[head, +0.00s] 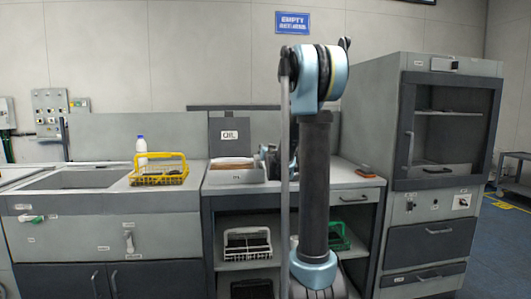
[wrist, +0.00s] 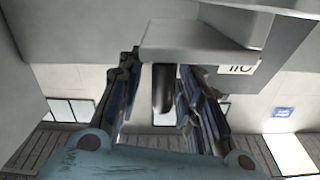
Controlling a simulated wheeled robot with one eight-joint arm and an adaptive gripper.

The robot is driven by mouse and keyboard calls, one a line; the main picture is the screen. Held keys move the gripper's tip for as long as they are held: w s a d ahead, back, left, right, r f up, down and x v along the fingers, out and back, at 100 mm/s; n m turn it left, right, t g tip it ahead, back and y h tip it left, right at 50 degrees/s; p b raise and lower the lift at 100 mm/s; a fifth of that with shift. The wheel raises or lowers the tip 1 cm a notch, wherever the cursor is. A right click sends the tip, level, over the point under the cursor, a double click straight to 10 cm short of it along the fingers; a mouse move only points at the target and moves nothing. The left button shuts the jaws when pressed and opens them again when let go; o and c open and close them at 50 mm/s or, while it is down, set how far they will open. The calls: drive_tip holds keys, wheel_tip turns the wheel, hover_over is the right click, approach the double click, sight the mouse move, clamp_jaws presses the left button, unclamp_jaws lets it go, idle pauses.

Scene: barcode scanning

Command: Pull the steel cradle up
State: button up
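I cannot pick out the steel cradle for certain. A pale wire basket (head: 247,243) with dark contents sits on the open shelf under the counter. A light grey bin (head: 236,175) stands on the counter in front of a dark panel marked OIL (head: 229,135). My gripper is mostly hidden behind my arm in the head view, at the right of the bin. In the wrist view my gripper (wrist: 160,90) has its two fingers apart. A dark upright bar (wrist: 163,92) shows between them; I cannot tell whether they touch it. A grey block (wrist: 195,40) is just beyond the fingertips.
A yellow basket (head: 160,172) and a white bottle (head: 141,147) stand on the left counter. A green basket (head: 339,237) is on the lower shelf, partly behind my arm. A tall grey cabinet (head: 387,140) stands at the right. A small orange-brown item (head: 366,170) lies on the counter.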

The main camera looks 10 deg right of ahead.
drive_tip(key=shift+w, duration=1.6)
clamp_jaws()
